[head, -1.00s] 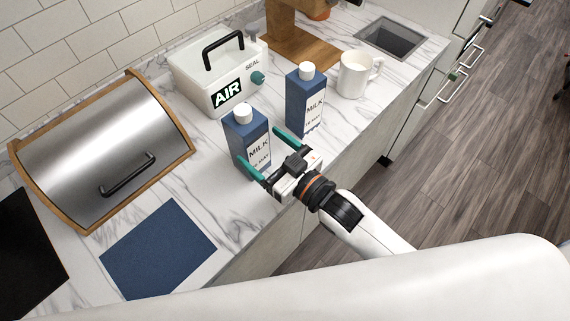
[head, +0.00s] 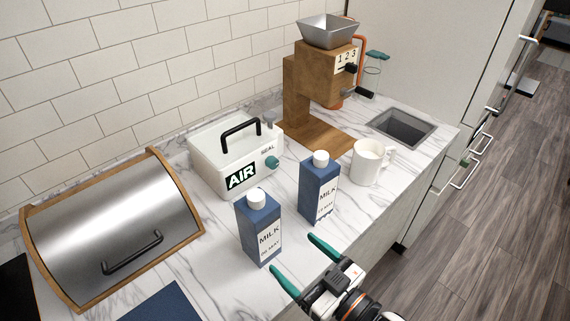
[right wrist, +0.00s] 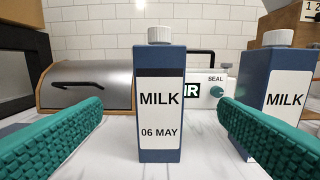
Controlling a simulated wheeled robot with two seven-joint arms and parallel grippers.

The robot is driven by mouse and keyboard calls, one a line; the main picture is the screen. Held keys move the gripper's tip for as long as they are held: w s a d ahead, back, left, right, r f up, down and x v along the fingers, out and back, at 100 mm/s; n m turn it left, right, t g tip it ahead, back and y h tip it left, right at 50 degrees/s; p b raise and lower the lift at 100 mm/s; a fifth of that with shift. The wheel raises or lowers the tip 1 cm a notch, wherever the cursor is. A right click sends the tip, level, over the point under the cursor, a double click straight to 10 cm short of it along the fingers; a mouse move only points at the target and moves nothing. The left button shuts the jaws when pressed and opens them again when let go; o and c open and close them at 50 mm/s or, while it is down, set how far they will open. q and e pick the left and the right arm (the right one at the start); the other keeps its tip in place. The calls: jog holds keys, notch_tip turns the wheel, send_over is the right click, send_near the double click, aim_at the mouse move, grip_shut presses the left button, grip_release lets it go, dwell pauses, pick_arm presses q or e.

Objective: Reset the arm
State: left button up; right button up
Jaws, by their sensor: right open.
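My right gripper (head: 301,262) is open and empty at the counter's front edge, with teal fingers spread apart. In the right wrist view its fingers (right wrist: 160,133) stand either side of the view. A blue milk carton (head: 258,228) stands upright just beyond the gripper, apart from the fingers. In the right wrist view this carton (right wrist: 159,97) is centred between them and reads "06 MAY". A second blue milk carton (head: 320,188) stands upright further right; it also shows in the right wrist view (right wrist: 282,92). My left gripper is not in view.
A white AIR box (head: 235,155) stands behind the cartons. A steel-fronted bread box (head: 110,225) and a blue mat (head: 170,305) are at left. A white mug (head: 367,162), a wooden grinder (head: 320,80) and a sink (head: 402,128) are at right.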

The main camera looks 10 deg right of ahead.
jog(key=s+d+f+m+g+h, duration=0.1)
jog(key=d+f+m+g+h, duration=0.3)
jog(key=d+f+h, duration=0.35)
jog(key=s+d+f+m+g+h, duration=0.1)
jog(key=s+d+f+g, duration=0.2)
jog(key=s, duration=0.2)
jog(key=s+d+f+g+h, duration=0.2)
jog(key=s+d+f+g, duration=0.15)
jog(key=s, duration=0.25)
notch_tip(320, 180, down, 27)
jog(key=s+g, duration=0.2)
jog(key=s+d+f+g, duration=0.1)
jog(key=s+d+f, duration=0.1)
jog(key=s+f, duration=1.2)
jog(key=shift+s+d+f, duration=0.2)
jog(key=shift+s, duration=0.75)
